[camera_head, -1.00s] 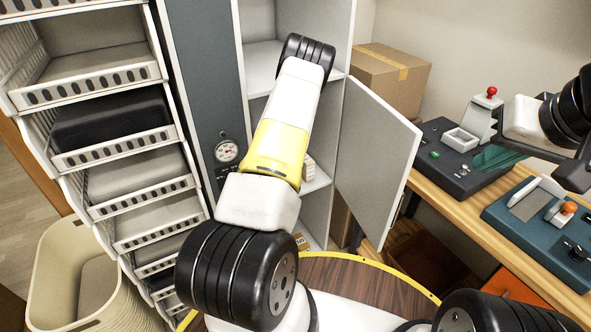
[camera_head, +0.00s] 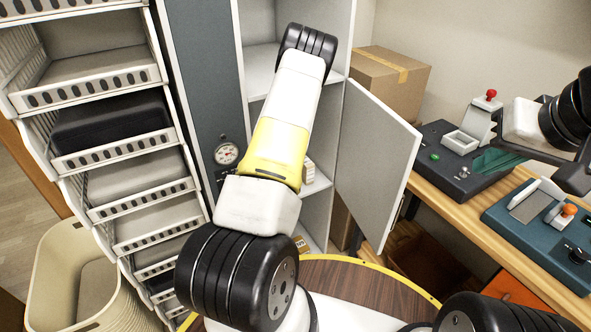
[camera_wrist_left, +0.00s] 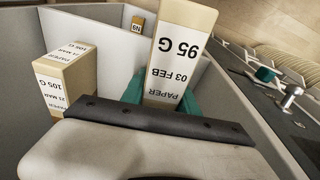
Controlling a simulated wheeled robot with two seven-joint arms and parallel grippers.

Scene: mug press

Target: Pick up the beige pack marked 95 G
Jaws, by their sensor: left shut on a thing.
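The beige pack marked 95 G (camera_wrist_left: 178,50) stands in the left wrist view with its white label facing the camera, the print upside down. My left gripper (camera_wrist_left: 160,100) has its teal fingers at either side of the pack's lower part and is shut on it. In the head view my left arm reaches into the open cabinet and its own links hide the left gripper. My right gripper (camera_head: 500,158) is at the right, above the workbench; its finger gap is not clear.
Another beige pack, marked 105 G (camera_wrist_left: 62,80), stands left of the held one. The cabinet door (camera_head: 375,165) hangs open to the right. A cardboard box (camera_head: 390,80) is behind it. Drawers (camera_head: 110,160) stand left; devices (camera_head: 455,155) sit on the bench.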

